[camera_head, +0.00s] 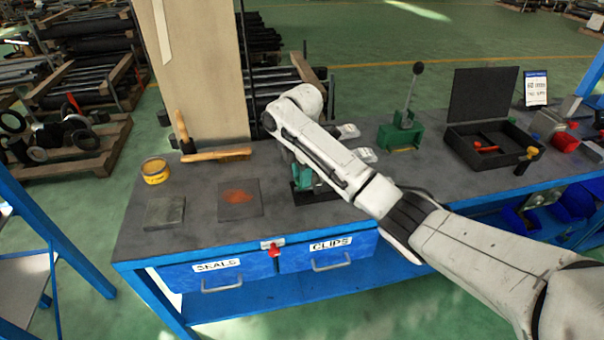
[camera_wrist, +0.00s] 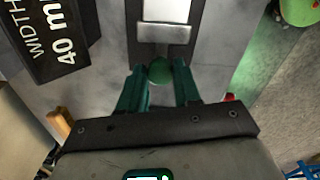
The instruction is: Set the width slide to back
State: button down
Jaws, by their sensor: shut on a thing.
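In the wrist view, the width slide's round green knob (camera_wrist: 160,72) sits between the two teal fingers of my gripper (camera_wrist: 158,76), which is shut on it. Just beyond the knob is a bright metal block (camera_wrist: 164,32) on a dark track. A black block lettered WIDTH and 40 m (camera_wrist: 48,42) stands to the left, its text partly cut off. In the head view my gripper (camera_head: 303,178) points down at a dark base (camera_head: 318,197) on the bench; my arm hides most of the device.
A green lever press (camera_head: 401,133) and an open black case (camera_head: 492,135) stand to the right on the bench (camera_head: 190,222). To the left are a yellow tin (camera_head: 155,171), a grey plate (camera_head: 164,213) and a wooden-handled tool (camera_head: 218,154). SEALS and CLIPS drawers (camera_head: 327,256) are below.

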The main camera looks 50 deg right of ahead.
jog(key=shift+w+a+p, duration=0.3)
jog(key=shift+w+a, duration=0.35)
jog(key=shift+a, duration=0.3)
jog(key=c, duration=0.8)
grip_release()
jog(key=shift+r, duration=0.1)
notch_tip(320, 180, up, 11)
jog(key=p, duration=0.2)
jog(key=shift+p, duration=0.3)
jog(key=shift+f, duration=0.2)
